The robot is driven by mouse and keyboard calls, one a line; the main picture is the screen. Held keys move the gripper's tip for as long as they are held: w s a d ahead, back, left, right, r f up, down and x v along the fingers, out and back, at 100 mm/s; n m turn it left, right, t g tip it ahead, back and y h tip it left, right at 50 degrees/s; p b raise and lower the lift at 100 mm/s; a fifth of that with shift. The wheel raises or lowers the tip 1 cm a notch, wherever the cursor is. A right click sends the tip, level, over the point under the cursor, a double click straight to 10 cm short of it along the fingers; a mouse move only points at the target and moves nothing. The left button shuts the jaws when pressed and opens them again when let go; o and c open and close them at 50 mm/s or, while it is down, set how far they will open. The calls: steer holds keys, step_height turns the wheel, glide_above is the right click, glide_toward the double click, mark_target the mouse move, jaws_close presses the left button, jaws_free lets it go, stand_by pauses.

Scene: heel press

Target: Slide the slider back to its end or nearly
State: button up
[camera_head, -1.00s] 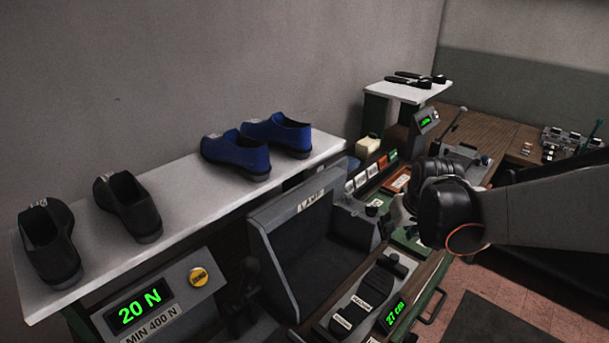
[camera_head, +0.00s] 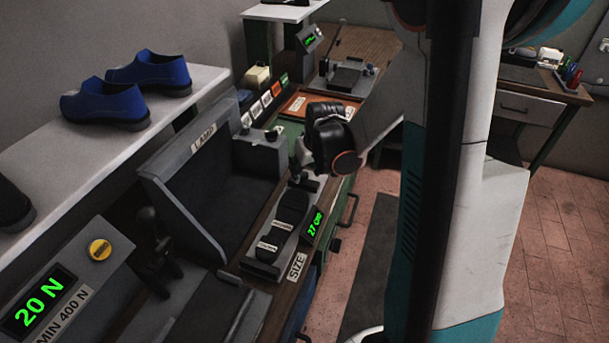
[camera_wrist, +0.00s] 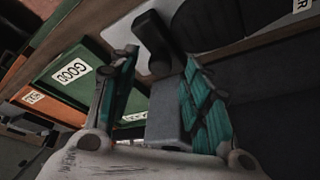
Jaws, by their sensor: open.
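The size gauge (camera_head: 262,268) is a grey plate along the bench's front edge, with a dark sole-shaped form on it and a green display (camera_head: 314,224) reading 27 cm. The dark slider (camera_head: 306,184) appears to be the crosspiece at the gauge's far end. My gripper (camera_head: 298,174) is open just above that end. In the wrist view, the open fingers (camera_wrist: 160,58) stand either side of the slider's dark rounded end (camera_wrist: 158,40), with no clear contact. My wrist partly hides this spot in the head view.
The grey lamp housing (camera_head: 180,190) stands beside the gauge on the wall side. A green tray marked GOOD (camera_wrist: 75,72) lies beyond it. A shelf (camera_head: 60,145) holds blue shoes (camera_head: 130,90). A panel (camera_head: 55,295) reads 20 N. Floor (camera_head: 560,250) is free at right.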

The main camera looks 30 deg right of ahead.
steer(key=shift+x, duration=1.1)
jaws_close()
steer(key=shift+w+d+r+b, duration=0.1)
steer(key=shift+w+d+b, duration=0.1)
steer(key=shift+w+d, duration=0.65)
steer(key=shift+w+d+b, duration=0.2)
steer(key=shift+w+d, duration=0.45)
steer(key=shift+d, duration=0.35)
steer(key=shift+c, duration=1.2)
jaws_free()
steer(key=shift+o, duration=1.2)
steer(key=shift+d, duration=0.15)
